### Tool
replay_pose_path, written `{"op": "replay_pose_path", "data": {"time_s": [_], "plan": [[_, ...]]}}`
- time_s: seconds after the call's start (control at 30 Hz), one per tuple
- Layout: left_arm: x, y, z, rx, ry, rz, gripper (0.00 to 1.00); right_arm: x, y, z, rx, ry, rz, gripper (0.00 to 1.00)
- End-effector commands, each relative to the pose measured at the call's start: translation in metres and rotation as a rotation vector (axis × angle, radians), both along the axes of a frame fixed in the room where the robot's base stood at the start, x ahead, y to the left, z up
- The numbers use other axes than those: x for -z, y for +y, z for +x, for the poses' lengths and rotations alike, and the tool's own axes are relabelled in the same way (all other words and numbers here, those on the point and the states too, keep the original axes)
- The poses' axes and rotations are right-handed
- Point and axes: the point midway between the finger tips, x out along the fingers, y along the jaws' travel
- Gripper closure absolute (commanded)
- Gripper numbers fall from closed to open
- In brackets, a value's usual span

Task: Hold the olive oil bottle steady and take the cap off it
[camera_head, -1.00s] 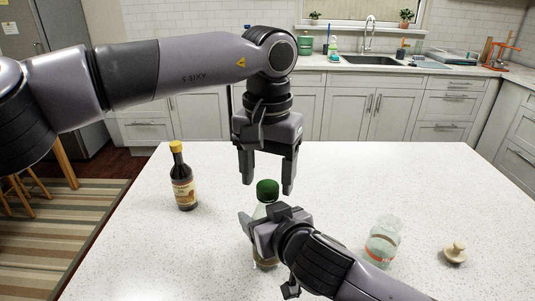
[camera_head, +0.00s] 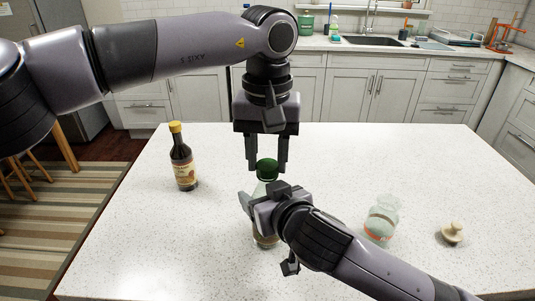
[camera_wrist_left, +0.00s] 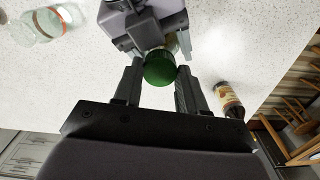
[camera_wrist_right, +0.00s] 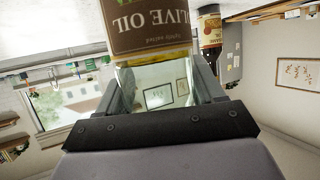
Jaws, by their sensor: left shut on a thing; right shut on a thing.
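The olive oil bottle (camera_head: 265,240) stands upright on the white counter, mostly hidden behind my right gripper in the head view. Its brown "OLIVE OIL" label (camera_wrist_right: 145,28) shows upside down in the right wrist view. My right gripper (camera_head: 255,205) is shut on the bottle's body. The dark green cap (camera_head: 267,169) sits at the top of the bottle; it also shows in the left wrist view (camera_wrist_left: 160,68). My left gripper (camera_head: 268,170) points straight down from above, shut on the cap with one finger on each side. I cannot see any gap between cap and neck.
A dark sauce bottle (camera_head: 183,163) with a yellow cap stands to the left. A clear glass jar (camera_head: 381,222) and a small beige stopper (camera_head: 453,232) are to the right. The counter (camera_head: 380,160) behind is clear.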

Motion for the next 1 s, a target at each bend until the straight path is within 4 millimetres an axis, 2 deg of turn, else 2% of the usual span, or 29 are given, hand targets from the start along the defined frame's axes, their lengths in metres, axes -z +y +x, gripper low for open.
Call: {"op": "replay_pose_path", "data": {"time_s": [1.0], "plan": [[-0.0018,0.0009,-0.0001,-1.606,-0.001,0.003,0.96,-0.0004,-0.0008,0.0007,0.003,0.0,0.001,1.0]]}}
